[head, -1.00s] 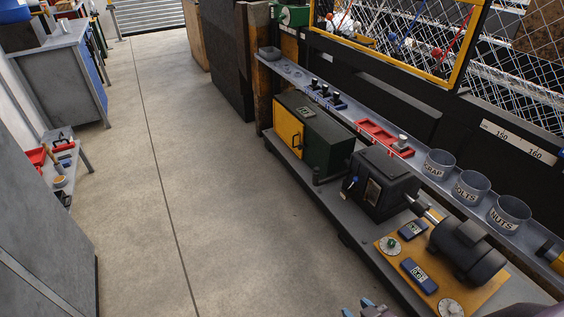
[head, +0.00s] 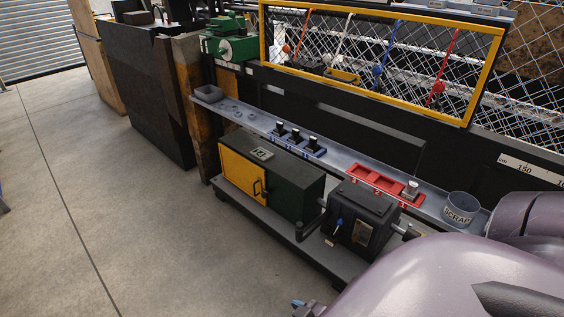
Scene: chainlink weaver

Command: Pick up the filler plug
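I cannot pick out the filler plug for certain. A small silver, knob-like piece (head: 411,189) stands upright at the right end of the red tray (head: 372,184) on the grey shelf. The black gearbox-like box (head: 360,217) has a blue lever and a sight window on its front, and no plug can be made out on it. My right arm's purple links fill the lower right. A small grey-blue part at the bottom edge may be my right gripper (head: 305,309); its fingers are cut off. My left gripper is not in view.
A blue rack (head: 297,142) with several black pieces and a SCRAP cup (head: 461,208) stand on the shelf. A yellow-and-green cabinet (head: 270,180) sits on the lower bench. A yellow-framed mesh panel (head: 262,35) rises behind. The concrete floor (head: 120,210) at left is clear.

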